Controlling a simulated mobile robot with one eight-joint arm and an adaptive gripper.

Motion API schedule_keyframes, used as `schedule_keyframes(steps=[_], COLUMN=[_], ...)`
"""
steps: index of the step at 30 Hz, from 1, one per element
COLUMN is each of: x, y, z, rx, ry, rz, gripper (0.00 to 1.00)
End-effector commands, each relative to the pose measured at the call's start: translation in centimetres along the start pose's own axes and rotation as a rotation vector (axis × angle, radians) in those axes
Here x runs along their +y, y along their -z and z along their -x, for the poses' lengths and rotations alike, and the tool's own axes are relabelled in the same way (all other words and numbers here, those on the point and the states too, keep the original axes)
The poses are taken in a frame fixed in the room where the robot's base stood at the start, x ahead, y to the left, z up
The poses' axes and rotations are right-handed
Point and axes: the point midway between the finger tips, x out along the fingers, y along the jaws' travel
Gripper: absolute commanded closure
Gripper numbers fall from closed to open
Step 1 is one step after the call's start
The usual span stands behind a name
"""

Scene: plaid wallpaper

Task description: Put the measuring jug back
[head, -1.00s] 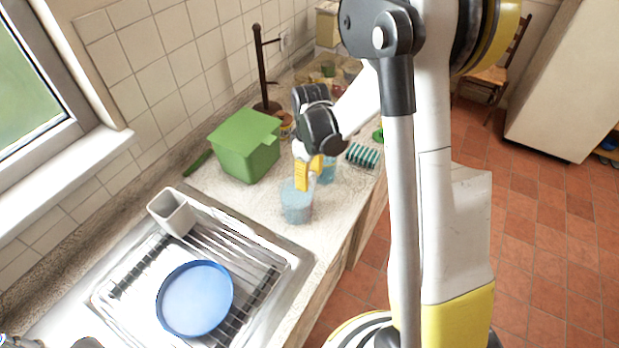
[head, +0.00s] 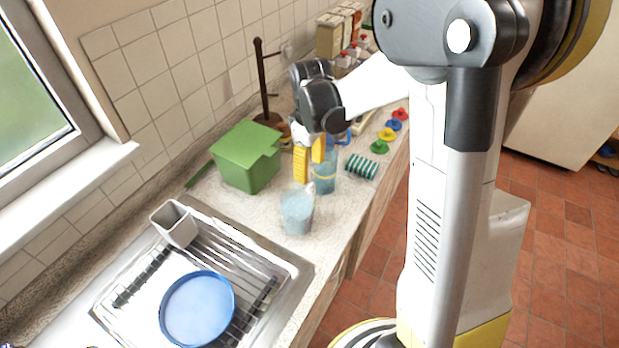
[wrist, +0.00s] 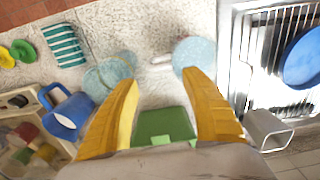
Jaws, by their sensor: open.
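A translucent bluish measuring jug (head: 297,212) stands upright on the counter between the sink and the green box. In the wrist view the jug (wrist: 194,54) shows beyond the right fingertip, its pale handle pointing left. My gripper (head: 311,163) is open and empty, its yellow fingers pointing down just behind and above the jug, apart from it. In the wrist view no object lies between the fingertips of my gripper (wrist: 160,82). A second translucent blue vessel (head: 326,178) stands behind the jug, close to my fingers; its exact shape is unclear.
A green box (head: 245,160) stands left of my gripper. The sink drainer (head: 270,262) in front holds a blue-rimmed plate (head: 198,308) and a grey holder (head: 174,222). A striped sponge (head: 361,167), colored knobs (head: 388,134) and a blue mug (wrist: 68,112) are farther along the counter.

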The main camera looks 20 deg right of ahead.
Motion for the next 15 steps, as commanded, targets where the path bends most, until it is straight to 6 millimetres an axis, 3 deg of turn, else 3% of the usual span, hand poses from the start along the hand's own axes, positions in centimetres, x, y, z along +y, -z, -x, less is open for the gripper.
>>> schedule_keyframes(steps=[3, 8, 11, 15], x=[0.0, -0.3, -1.4, -4.3], y=[0.0, -0.2, -0.8, -2.5], z=[1.9, 3.4, 5.3, 9.0], rx=[0.000, 0.008, 0.040, 0.134], ry=[0.000, -0.008, -0.035, -0.100], rz=[0.000, -0.010, -0.052, -0.166], gripper=[0.45, 0.45, 0.45, 0.45])
